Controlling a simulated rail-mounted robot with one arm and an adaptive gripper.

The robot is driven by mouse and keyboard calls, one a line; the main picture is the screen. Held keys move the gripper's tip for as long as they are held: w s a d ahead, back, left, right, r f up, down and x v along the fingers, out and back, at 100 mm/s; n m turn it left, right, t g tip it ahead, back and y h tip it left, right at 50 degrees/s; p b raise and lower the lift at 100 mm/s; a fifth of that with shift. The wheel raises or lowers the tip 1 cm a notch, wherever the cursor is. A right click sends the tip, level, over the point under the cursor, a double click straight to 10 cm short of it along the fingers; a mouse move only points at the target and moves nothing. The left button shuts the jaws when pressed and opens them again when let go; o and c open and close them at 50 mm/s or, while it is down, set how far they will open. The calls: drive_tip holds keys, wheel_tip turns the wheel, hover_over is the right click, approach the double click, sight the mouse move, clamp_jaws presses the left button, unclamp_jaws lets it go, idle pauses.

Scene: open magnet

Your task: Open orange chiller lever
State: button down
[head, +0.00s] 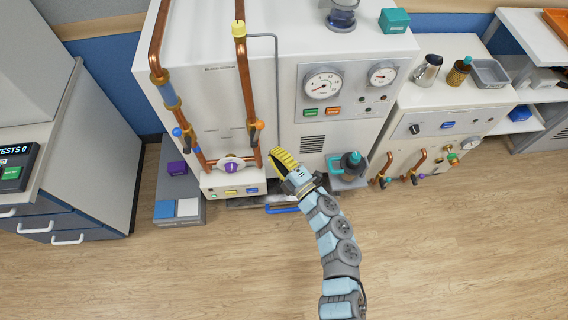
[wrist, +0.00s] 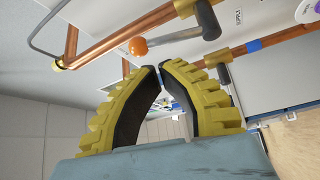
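The orange chiller lever shows in the wrist view as an orange ball (wrist: 138,46) on the end of a metal rod, beside a copper pipe. In the head view the orange ball (head: 259,125) is low on the right-hand copper pipe of the white cabinet. My gripper (wrist: 158,67) has yellow ribbed fingers with black inner faces. The tips nearly meet, with a narrow gap and nothing held. In the head view my gripper (head: 274,155) is just below and right of the orange ball, apparently not touching it.
A blue-ball lever (head: 177,131) is on the left copper pipe (head: 187,125). A purple knob (head: 232,168) is between the pipes' lower ends. A dark flask (head: 351,160) on a small shelf stands right of my gripper. The wooden floor (head: 190,275) in front is clear.

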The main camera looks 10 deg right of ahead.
sight(258, 132)
drive_tip(key=shift+b+x, duration=0.35)
drive_tip(key=shift+x, duration=3.1)
drive_tip(key=shift+d, duration=0.15)
